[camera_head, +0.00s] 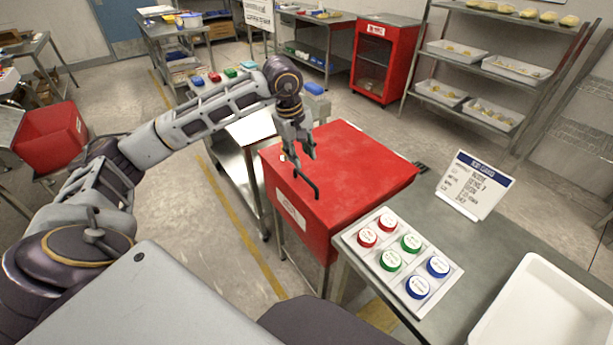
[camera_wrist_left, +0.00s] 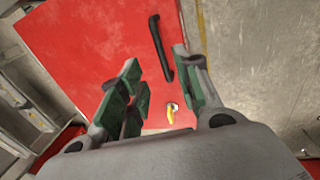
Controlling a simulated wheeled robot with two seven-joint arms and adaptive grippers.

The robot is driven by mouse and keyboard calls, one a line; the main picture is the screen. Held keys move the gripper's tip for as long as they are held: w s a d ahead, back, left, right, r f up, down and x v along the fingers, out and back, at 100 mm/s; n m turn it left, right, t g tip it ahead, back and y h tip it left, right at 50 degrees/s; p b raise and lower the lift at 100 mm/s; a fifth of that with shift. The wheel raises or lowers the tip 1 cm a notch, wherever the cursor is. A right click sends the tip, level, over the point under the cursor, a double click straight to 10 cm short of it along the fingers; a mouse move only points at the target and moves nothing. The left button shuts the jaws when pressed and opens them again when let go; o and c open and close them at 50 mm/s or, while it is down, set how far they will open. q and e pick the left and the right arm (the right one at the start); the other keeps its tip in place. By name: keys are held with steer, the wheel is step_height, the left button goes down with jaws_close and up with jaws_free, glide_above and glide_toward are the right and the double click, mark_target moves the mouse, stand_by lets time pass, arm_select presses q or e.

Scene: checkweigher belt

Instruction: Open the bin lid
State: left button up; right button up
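The red bin (camera_head: 300,228) stands in the middle of the head view, its flat red lid (camera_head: 365,165) closed. A black bar handle (camera_head: 314,189) sits at the lid's left front edge. In the left wrist view the handle (camera_wrist_left: 160,48) shows ahead of the fingers, nearer the right finger, on the red lid (camera_wrist_left: 85,45). My left gripper (camera_head: 299,157) is above the lid, just behind the handle; its green-padded fingers (camera_wrist_left: 160,88) are apart with nothing between them. A small yellow piece with a pale mount (camera_wrist_left: 171,113) shows at the lid's edge. My right gripper is out of view.
Right of the bin, a grey table (camera_head: 445,240) holds a panel of red, green and blue buttons (camera_head: 384,258), a sign (camera_head: 474,187) and a white tray (camera_head: 535,268). A metal cart (camera_head: 240,165) stands close behind the bin's left side. Floor is clear at the left front.

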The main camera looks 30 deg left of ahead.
mark_target(308, 179)
arm_select(q)
steer(key=f, duration=0.3)
steer(key=w+f, duration=0.1)
steer(key=f, duration=0.5)
steer(key=shift+w+d+f, duration=0.4)
jaws_close()
